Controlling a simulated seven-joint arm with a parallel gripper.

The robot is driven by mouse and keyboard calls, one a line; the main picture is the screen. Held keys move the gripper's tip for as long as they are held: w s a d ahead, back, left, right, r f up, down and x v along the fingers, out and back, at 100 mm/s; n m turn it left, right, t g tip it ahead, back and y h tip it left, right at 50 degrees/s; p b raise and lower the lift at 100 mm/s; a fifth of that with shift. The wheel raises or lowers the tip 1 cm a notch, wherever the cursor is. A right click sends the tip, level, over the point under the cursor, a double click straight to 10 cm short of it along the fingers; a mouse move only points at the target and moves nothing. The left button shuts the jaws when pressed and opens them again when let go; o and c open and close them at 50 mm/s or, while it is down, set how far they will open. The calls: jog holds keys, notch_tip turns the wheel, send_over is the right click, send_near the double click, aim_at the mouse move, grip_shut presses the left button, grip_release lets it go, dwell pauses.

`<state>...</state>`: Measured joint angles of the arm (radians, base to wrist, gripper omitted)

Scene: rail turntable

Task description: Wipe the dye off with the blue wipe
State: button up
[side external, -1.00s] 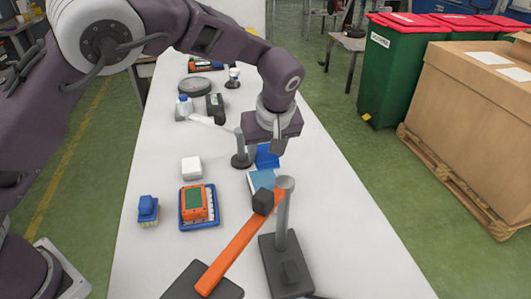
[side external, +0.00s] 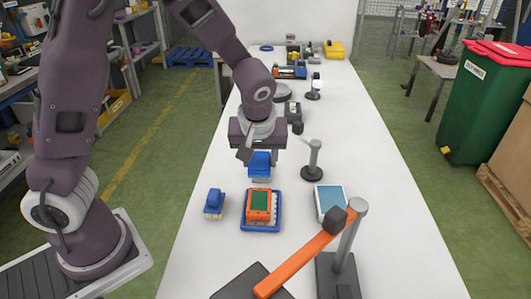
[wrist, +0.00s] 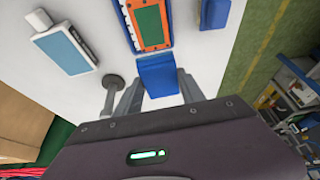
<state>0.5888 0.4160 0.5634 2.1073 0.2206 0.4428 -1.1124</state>
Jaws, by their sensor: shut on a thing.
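My gripper (side external: 259,150) is shut on a blue wipe (side external: 260,164), just behind the blue tray (side external: 246,226). The wipe also shows between the two fingers in the wrist view (wrist: 158,76). Something pale shows just under the wipe; I cannot tell whether they touch. The tray holds an orange device with a green face (side external: 259,205), which also shows in the wrist view (wrist: 151,24). A second blue piece (side external: 214,202) sits on a pale base left of the tray. I cannot make out any dye.
A box with a light-blue face (side external: 331,200) lies right of the tray. An orange bar (side external: 305,255) slants across the front beside a grey post (side external: 350,245). A dark-based stand (side external: 313,160) is right of my gripper. Several items stand farther back. The table's right side is clear.

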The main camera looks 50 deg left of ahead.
aim_at(260, 190)
jog(key=shift+f, duration=2.7)
jog(key=shift+s+d+f, duration=0.35)
jog(key=shift+d+f, duration=0.1)
jog(key=shift+c, duration=0.5)
jog(key=shift+s+d+f, duration=0.15)
jog(key=shift+s+d, duration=2.45)
jog(key=shift+d, duration=0.05)
jog(key=shift+w+a, duration=2.9)
jog(key=shift+a, duration=0.15)
jog(key=shift+r, duration=4.05)
